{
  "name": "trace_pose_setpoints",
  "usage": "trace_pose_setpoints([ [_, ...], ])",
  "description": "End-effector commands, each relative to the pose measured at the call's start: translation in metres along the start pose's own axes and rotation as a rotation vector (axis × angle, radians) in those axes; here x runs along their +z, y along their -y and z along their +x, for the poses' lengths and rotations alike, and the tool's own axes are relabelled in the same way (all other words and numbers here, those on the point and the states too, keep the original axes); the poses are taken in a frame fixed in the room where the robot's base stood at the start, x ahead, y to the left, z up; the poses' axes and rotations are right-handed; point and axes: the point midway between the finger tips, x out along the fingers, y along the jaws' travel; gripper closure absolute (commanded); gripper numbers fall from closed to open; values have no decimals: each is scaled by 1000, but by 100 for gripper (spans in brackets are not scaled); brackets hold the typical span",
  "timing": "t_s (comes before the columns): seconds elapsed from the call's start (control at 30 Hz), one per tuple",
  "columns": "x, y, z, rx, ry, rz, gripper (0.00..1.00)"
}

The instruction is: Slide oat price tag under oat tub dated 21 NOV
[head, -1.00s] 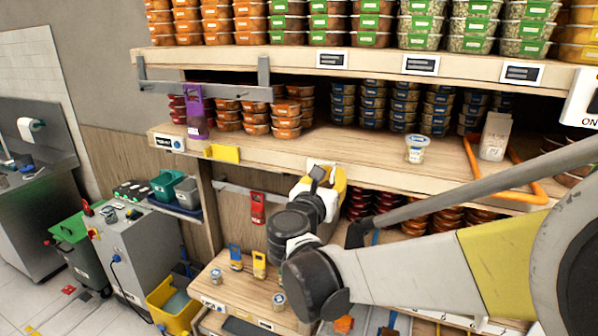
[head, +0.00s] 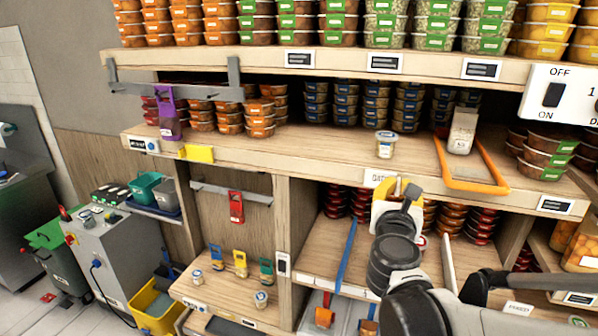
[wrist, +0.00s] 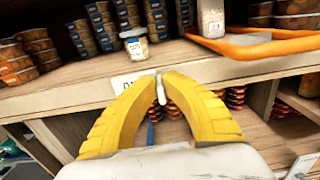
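A white price tag (head: 377,178) with partly visible lettering, seeming to begin "OA" in the wrist view (wrist: 130,82), is at my gripper, in front of the shelf edge and below the tub. My gripper's (head: 405,190) yellow fingers (wrist: 160,85) are nearly together, with a thin white piece between their tips. The left finger hides part of the tag.
An orange tray (head: 470,183) with a pale bag (head: 462,131) stands right of the tub. Stacked dark tubs (head: 375,105) stand behind it. The shelf between is clear.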

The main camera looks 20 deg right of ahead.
Motion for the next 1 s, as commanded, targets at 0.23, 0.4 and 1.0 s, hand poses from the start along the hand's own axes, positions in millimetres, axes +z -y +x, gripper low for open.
trace_pose_setpoints([
  [0.23, 1, 0, 1, 0, 1, -2, 100],
  [0.4, 1, 0, 1, 0, 1, -1, 69],
  [1.0, 0, -1, -38, 4, 0, -1, 69],
])
